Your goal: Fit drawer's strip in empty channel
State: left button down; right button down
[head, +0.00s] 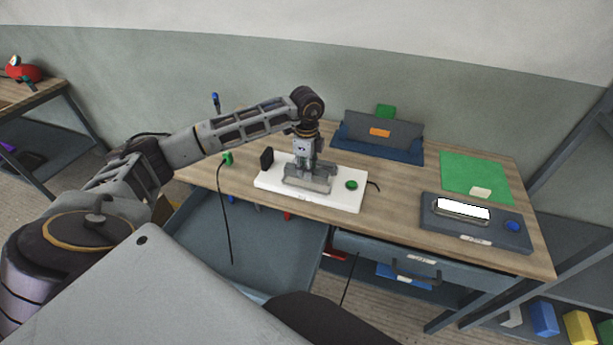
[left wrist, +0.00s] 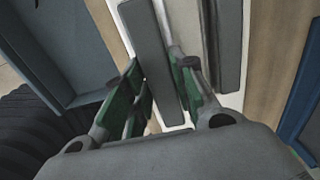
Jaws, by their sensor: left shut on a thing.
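My left gripper (head: 308,168) points down over the white board on the workbench, at the grey mould (head: 312,187). In the left wrist view its green-padded fingers (left wrist: 162,88) are shut on a long grey strip (left wrist: 148,45). The white board (left wrist: 183,50) shows beneath the strip, and a parallel grey bar (left wrist: 228,55) lies to its right. I cannot tell whether the strip touches the mould or sits in a channel, as the gripper hides that. The left drawer (head: 268,250) is open, with no strip visible in it. My right gripper is not in view.
A dark panel (head: 480,238) with a lit white window stands at the right, by a green mat (head: 475,172). A grey-blue stand (head: 388,153) is behind. A cable hangs over the drawer.

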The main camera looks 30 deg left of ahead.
pick_arm(q)
jog(key=shift+f+p, duration=0.3)
jog(key=shift+f, duration=1.75)
jog(key=c, duration=1.2)
grip_release()
jog(key=shift+o, duration=0.2)
jog(key=shift+r, duration=0.2)
notch_tip(320, 180, up, 12)
jog(key=shift+b, duration=0.6)
